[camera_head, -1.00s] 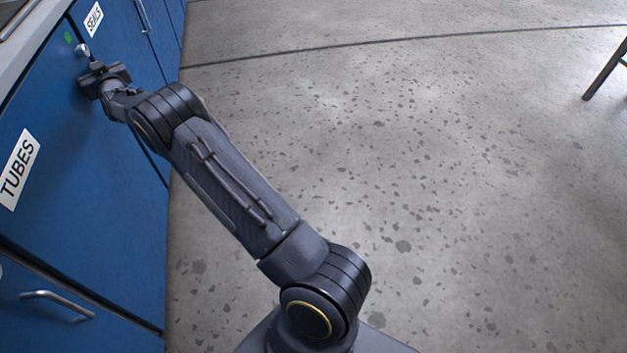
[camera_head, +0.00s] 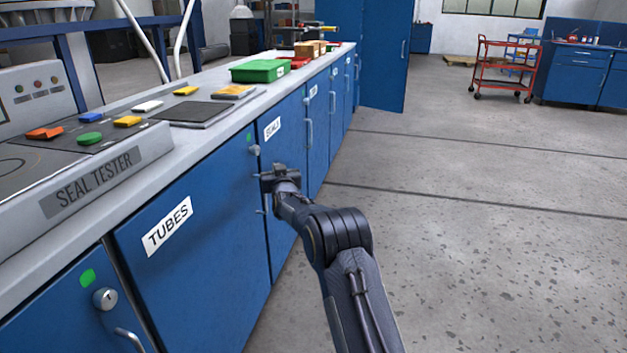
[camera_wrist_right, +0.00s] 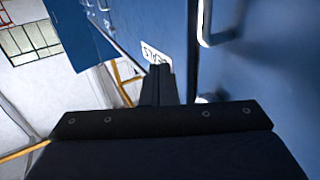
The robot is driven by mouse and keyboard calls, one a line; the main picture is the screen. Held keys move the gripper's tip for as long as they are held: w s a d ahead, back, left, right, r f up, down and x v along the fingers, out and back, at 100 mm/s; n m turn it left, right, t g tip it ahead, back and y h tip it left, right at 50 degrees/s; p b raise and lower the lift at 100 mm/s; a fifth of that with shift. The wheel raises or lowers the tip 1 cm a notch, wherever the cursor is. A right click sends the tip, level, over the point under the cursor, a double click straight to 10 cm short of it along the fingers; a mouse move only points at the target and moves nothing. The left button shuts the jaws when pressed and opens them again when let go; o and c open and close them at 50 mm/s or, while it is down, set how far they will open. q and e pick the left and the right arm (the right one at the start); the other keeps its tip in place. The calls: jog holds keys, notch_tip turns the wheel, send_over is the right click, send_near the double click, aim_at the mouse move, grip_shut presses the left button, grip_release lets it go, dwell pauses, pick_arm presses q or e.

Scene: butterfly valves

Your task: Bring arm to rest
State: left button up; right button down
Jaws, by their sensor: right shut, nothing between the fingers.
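My right arm reaches up from the bottom of the head view. Its gripper (camera_head: 270,182) is close in front of the blue cabinet fronts, just below and right of a round lock knob (camera_head: 255,150). In the right wrist view the fingers (camera_wrist_right: 160,85) are together, with nothing between them. They point along the blue cabinet face (camera_wrist_right: 245,80). I cannot tell whether the gripper touches the cabinet. My left gripper is not in view.
The blue door labelled TUBES (camera_head: 167,226) is at left, below a grey counter with a seal tester (camera_head: 98,182) and a green bin (camera_head: 258,70). A tall blue door (camera_head: 385,55) stands at the far end. Open floor (camera_head: 480,240) lies right; a red cart (camera_head: 505,65) stands far back.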

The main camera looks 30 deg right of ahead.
jog(key=s+d+p, duration=0.1)
jog(key=s+d, duration=0.5)
jog(key=s+a+r+m+g+y, duration=0.1)
jog(key=s+a+r+g, duration=0.25)
jog(key=s, duration=0.45)
jog(key=s+a+r+g+y, duration=0.15)
jog(key=s+a, duration=0.25)
jog(key=s, duration=0.4)
jog(key=s+a+r+y, duration=0.1)
jog(key=s+a+y, duration=0.25)
jog(key=s, duration=0.35)
jog(key=s+a+f+n+g+y, duration=0.1)
jog(key=s+a+f+g, duration=0.3)
jog(key=s, duration=0.6)
jog(key=s+a+f+n+y, duration=0.1)
jog(key=s+a+f, duration=0.1)
jog(key=s+a, duration=0.55)
jog(key=s+a+f+n+g+y, duration=0.15)
jog(key=s+a+f, duration=0.25)
jog(key=s, duration=0.7)
notch_tip(320, 180, up, 32)
jog(key=g+p, duration=0.1)
jog(key=p, duration=3)
jog(key=shift+p, duration=0.35)
jog(key=shift+d+m, duration=0.1)
jog(key=shift+m, duration=0.15)
